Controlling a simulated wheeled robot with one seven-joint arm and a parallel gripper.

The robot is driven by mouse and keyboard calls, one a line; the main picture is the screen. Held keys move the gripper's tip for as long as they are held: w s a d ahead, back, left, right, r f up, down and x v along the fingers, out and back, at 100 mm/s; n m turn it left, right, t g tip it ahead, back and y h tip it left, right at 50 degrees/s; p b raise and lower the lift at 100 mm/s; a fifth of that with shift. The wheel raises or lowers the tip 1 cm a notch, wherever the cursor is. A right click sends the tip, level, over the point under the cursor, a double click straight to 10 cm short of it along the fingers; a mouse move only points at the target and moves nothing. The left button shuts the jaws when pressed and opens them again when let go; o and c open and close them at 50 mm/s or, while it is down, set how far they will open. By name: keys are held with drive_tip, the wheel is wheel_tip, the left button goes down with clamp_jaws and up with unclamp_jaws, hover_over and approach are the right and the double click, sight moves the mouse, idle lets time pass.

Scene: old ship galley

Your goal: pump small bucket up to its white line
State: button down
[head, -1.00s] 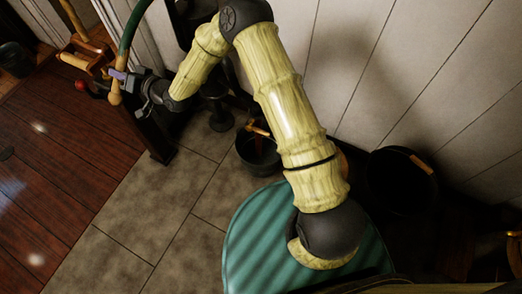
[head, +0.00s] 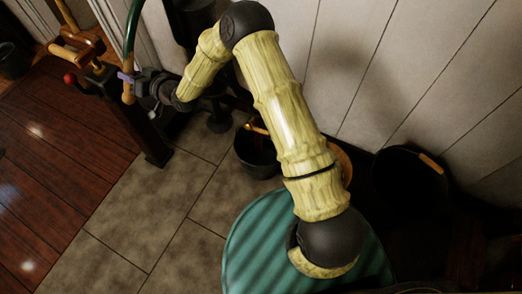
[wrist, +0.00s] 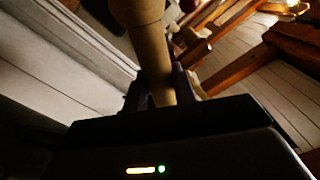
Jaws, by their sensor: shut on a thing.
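My gripper (head: 130,80) is shut on an upright wooden handle (head: 128,95) at the upper left of the head view. In the wrist view the pale wooden handle (wrist: 155,60) rises between the dark fingers (wrist: 162,88). A dark bucket (head: 258,168) with an orange-brown grip stands on the tiles beside my arm, and looks like the small bucket. Its inside is dark, and I cannot make out a white line or water level. The dark pump body (head: 190,20) stands against the wall, partly hidden behind my arm.
A larger dark bucket (head: 395,195) stands by the wall at right. A green striped round top (head: 250,240) lies below my arm. A green hose (head: 132,35), a wooden frame (head: 80,40) and a red knob (head: 70,79) are near the gripper. Tiled floor (head: 130,225) is clear.

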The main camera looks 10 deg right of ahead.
drive_tip(key=shift+r, duration=0.1)
drive_tip(key=s+a+r+m+p, duration=0.1)
drive_tip(key=r+m+p, duration=0.1)
drive_tip(key=r+p, duration=0.1)
drive_tip(key=s+a+r+m+p, duration=0.1)
drive_tip(key=s+r+p, duration=0.1)
drive_tip(key=r, duration=0.4)
drive_tip(key=shift+a+m+p, duration=0.35)
drive_tip(key=shift+m+p, duration=0.05)
drive_tip(key=shift+p, duration=0.25)
drive_tip(key=shift+r, duration=0.1)
